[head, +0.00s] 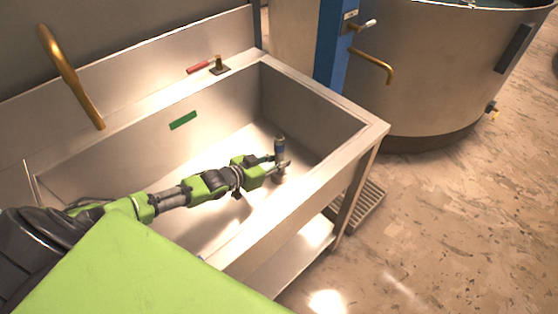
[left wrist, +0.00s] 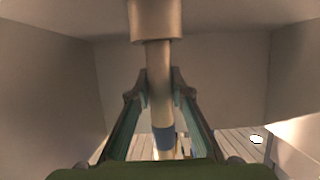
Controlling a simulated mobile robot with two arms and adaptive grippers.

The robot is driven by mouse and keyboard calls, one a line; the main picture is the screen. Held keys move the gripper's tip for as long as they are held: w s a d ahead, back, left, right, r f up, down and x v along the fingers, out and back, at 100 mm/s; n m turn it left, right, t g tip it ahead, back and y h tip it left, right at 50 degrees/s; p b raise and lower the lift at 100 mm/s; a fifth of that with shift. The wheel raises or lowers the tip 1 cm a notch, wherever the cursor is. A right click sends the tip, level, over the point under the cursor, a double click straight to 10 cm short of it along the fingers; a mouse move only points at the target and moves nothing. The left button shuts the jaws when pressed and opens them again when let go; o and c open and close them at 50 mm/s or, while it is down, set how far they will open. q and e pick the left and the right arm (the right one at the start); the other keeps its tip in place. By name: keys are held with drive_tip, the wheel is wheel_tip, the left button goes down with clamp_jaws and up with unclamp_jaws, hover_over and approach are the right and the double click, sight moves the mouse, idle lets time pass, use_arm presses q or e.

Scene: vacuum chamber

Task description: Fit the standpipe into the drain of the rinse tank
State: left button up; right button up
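The rinse tank (head: 330,150) is a steel basin on legs in the middle of the head view. My left arm reaches into it from the left. I cannot make out the drain or whether the pipe's lower end touches the floor.
A brass spout (head: 70,75) rises at the tank's back left. A red-handled valve (head: 205,66) sits on the back ledge, and a green label (head: 183,120) is on the inner back wall. A blue post (head: 332,45) and a large round vat (head: 430,80) stand behind right.

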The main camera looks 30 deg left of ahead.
use_arm(q)
drive_tip(key=o, duration=0.3)
drive_tip(key=shift+o, duration=0.2)
drive_tip(key=shift+s+r, duration=0.1)
drive_tip(key=shift+s, duration=0.05)
drive_tip(key=p+v, duration=0.2)
drive_tip(key=v, duration=0.9)
drive_tip(key=shift+s+r, duration=0.2)
drive_tip(key=shift+s, duration=0.1)
drive_tip(key=shift+a, duration=0.15)
